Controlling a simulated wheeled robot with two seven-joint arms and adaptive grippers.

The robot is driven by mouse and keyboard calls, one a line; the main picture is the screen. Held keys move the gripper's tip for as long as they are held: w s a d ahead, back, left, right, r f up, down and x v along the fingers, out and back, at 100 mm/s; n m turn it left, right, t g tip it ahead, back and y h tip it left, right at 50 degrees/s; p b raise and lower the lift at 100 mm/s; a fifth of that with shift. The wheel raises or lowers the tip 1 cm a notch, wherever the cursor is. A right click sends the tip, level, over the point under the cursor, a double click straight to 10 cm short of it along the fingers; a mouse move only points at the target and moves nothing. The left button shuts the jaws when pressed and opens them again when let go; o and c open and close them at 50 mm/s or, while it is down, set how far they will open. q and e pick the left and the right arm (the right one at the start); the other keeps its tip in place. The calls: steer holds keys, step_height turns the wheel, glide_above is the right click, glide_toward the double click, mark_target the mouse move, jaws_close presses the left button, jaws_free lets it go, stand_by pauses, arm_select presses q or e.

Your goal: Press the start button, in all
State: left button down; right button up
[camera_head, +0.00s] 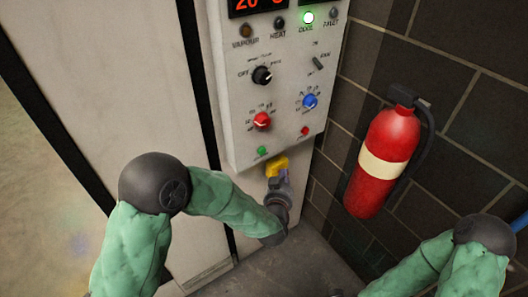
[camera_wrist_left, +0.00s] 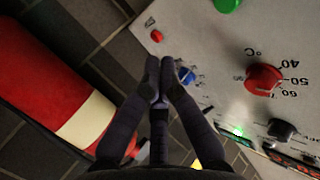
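A grey-white control panel (camera_head: 240,110) hangs on the wall. A small green button (camera_head: 262,151) is at its lower left and a small red button (camera_head: 305,131) at its lower right; their labels are too small to read. My left gripper (camera_head: 279,179) is just below the panel's lower edge, below the green button. In the left wrist view its fingers (camera_wrist_left: 160,68) are together with nothing between them. The green button (camera_wrist_left: 227,4) shows at the top edge there, and the red button (camera_wrist_left: 156,36) just past the fingertips. My right gripper is out of view.
The panel carries black, red and blue knobs (camera_head: 310,101) and a lit green lamp (camera_head: 308,17). A red fire extinguisher (camera_head: 385,165) hangs on the dark brick wall to the right. A yellow piece (camera_head: 277,165) shows at the left gripper.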

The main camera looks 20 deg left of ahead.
mark_target(262, 151)
arm_select(q)
steer(key=shift+a, duration=0.1)
steer(key=w+a+b, duration=0.1)
steer(key=w+a, duration=0.4)
steer(key=a, duration=0.1)
steer(key=shift+w+a+b, duration=0.2)
steer(key=shift+a+b, duration=0.2)
steer(key=shift+a, duration=0.1)
stand_by(1.3)
steer(key=shift+w+a, duration=0.25)
steer(key=shift+w+a+b, duration=0.3)
steer(key=shift+a, duration=0.05)
stand_by(1.0)
stand_by(0.3)
steer(key=shift+s+d, duration=0.55)
steer(key=shift+d, duration=0.15)
steer(key=shift+d, duration=0.1)
